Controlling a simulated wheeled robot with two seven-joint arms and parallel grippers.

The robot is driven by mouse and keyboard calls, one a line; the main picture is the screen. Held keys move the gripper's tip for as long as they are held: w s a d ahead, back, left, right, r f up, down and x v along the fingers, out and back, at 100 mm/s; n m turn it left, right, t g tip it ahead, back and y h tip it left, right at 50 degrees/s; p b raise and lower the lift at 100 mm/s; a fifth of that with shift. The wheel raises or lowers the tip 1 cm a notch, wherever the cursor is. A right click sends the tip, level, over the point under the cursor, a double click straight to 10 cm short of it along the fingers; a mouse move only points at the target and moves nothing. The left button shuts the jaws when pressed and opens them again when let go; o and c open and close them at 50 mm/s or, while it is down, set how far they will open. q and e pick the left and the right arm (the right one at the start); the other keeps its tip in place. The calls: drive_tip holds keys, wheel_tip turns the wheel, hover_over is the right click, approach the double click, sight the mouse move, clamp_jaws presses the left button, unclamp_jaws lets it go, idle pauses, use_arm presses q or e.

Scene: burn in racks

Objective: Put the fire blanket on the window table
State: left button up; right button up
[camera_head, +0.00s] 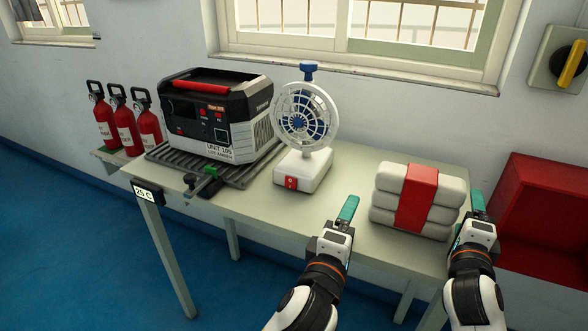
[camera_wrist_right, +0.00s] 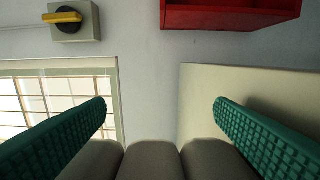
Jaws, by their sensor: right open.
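The fire blanket, a white folded bundle with a red band (camera_head: 416,198), sits at the right end of the pale table (camera_head: 345,200) under the window. It looks level, and its underside touches or nearly touches the tabletop. My right gripper (camera_head: 477,203) is at the bundle's right side. In the right wrist view its teal fingers (camera_wrist_right: 160,104) are wide apart, with the bundle's grey-looking layers (camera_wrist_right: 152,162) low between them. My left gripper (camera_head: 347,209) is left of the bundle with a visible gap; only one teal fingertip shows clearly.
A white fan (camera_head: 303,130) and a black-and-grey power unit (camera_head: 215,120) on a slatted rack stand on the table's left half. Several red extinguishers (camera_head: 125,125) stand beyond it. A red box (camera_head: 545,215) is on the wall at right, below a yellow-handled switch (camera_head: 570,62).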

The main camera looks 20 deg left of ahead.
drive_tip(key=shift+s, duration=0.2)
use_arm(q)
drive_tip(key=shift+s, duration=0.2)
use_arm(e)
drive_tip(key=s, duration=1.1)
drive_tip(key=shift+s, duration=0.35)
use_arm(q)
drive_tip(key=shift+s+f, duration=0.1)
use_arm(e)
drive_tip(key=shift+f, duration=0.1)
